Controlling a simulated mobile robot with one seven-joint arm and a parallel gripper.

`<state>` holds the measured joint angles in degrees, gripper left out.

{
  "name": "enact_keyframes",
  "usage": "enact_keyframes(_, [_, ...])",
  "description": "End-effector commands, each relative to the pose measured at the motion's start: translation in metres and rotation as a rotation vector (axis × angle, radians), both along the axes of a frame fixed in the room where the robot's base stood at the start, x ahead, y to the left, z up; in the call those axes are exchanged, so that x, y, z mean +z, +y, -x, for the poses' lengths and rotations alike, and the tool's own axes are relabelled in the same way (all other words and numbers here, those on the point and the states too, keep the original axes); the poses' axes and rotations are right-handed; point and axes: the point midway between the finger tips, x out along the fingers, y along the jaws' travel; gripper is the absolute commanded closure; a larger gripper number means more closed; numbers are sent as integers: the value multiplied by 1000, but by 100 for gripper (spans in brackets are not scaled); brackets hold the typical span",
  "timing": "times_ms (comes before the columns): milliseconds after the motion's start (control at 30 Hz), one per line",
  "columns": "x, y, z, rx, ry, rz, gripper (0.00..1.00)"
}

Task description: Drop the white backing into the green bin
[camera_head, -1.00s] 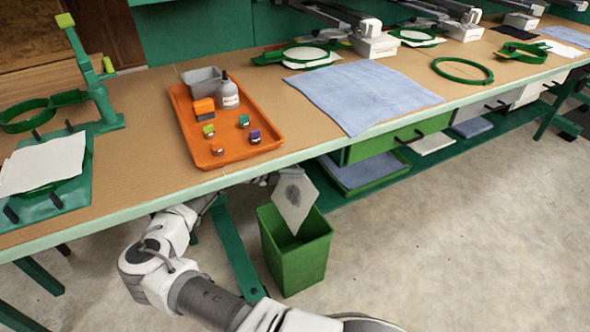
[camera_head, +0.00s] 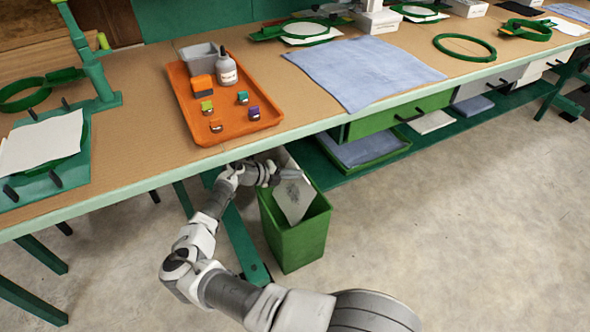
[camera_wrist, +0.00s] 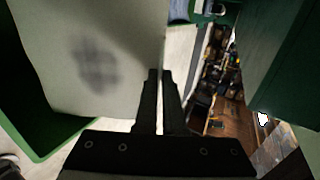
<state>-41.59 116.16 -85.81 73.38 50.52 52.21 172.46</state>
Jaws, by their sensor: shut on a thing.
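The white backing (camera_head: 293,197) is a pale flat sheet with a grey smudge. In the head view it hangs tilted at the mouth of the green bin (camera_head: 297,244), with its lower part inside the rim. My gripper (camera_head: 277,177) is at the bin's back left, beside the sheet's upper part. In the wrist view the backing (camera_wrist: 95,60) fills the left side, and my gripper's dark fingers (camera_wrist: 160,75) are close together at its edge, shut on it. The green bin wall (camera_wrist: 60,140) shows behind and below the sheet. The fingertip contact is partly hidden.
The workbench edge (camera_head: 200,167) runs just above my gripper. A low green shelf (camera_head: 420,140) is behind the bin. The floor (camera_head: 450,220) to the right is clear.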

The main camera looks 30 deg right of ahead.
Motion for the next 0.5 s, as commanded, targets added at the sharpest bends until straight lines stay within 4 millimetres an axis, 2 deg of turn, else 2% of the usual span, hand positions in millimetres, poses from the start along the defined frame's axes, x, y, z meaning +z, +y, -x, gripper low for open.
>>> enact_keyframes(333, [-3, 0, 0, 0, 0, -1, 100])
enact_keyframes(400, [-3, 0, 0, 0, 0, -1, 83])
enact_keyframes(500, [-3, 0, 0, 0, 0, -1, 65])
